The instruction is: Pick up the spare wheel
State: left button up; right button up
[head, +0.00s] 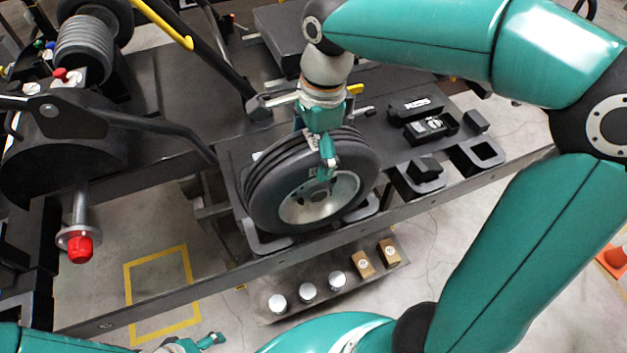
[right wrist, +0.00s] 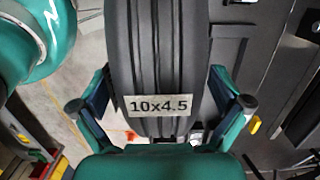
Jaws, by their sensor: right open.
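The spare wheel (head: 308,190), a black grooved tyre on a grey rim, stands upright in a dark cradle (head: 268,243) on the kart stand. In the right wrist view its tread (right wrist: 156,50) fills the middle, with a "10x4.5" label (right wrist: 160,105). My right gripper (head: 318,150) is above the wheel, pointing down, one finger in front of the near face. In the wrist view its open fingers (right wrist: 160,92) stand on both sides of the tread, with gaps visible. My left gripper (head: 197,343) is partly visible at the bottom edge; its jaws are unclear.
Black blocks (head: 425,125) and an empty holder (head: 478,155) are right of the wheel. A lower shelf (head: 330,285) carries silver cylinders (head: 308,291) and two small brown boxes (head: 363,263). A red-tipped axle (head: 79,245) sticks out at left. A yellow square (head: 163,330) marks the floor.

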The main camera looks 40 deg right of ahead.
jog(key=shift+f, duration=0.6)
jog(key=c, duration=1.6)
jog(key=shift+o, duration=0.2)
jog(key=shift+w+r, duration=0.1)
jog(key=shift+r, duration=0.05)
jog(key=shift+r, duration=0.15)
